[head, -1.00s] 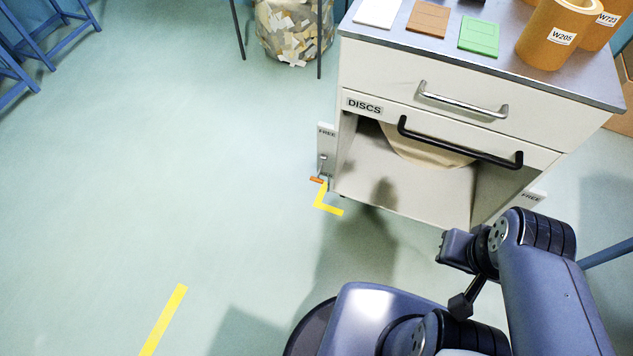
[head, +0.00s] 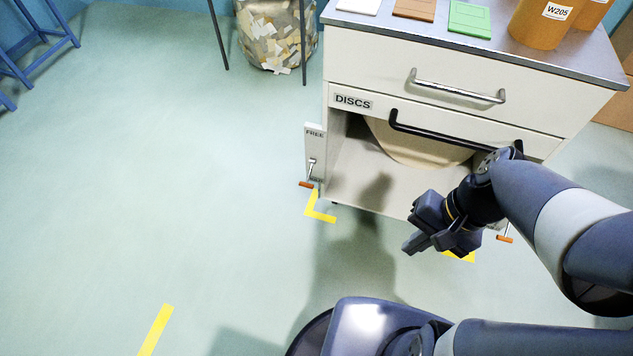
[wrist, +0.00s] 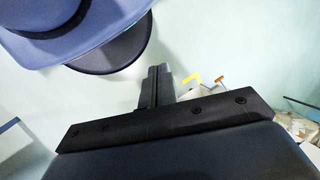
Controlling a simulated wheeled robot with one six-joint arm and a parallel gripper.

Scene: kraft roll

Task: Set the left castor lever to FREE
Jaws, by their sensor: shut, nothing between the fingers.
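The left castor lever (head: 312,169) is a silver rod with an orange handle (head: 306,184), on a pale upright plate at the cabinet's lower left corner. The plate reads FREE at its top; the lever points down, away from that word. Any lower label is too small to read. In the wrist view an orange handle (wrist: 217,80), apparently this lever's, shows beyond the fingers. My gripper (head: 418,243) is in front of the cabinet, right of the left lever and clear of it. Its fingers (wrist: 158,86) are together and empty in the wrist view.
A second orange-handled lever (head: 504,238) is at the cabinet's right side, partly behind my arm. A black handle (head: 440,138) juts from the DISCS front above an open bay. Yellow tape (head: 313,208) marks the floor. A scrap bin (head: 277,35) stands behind left.

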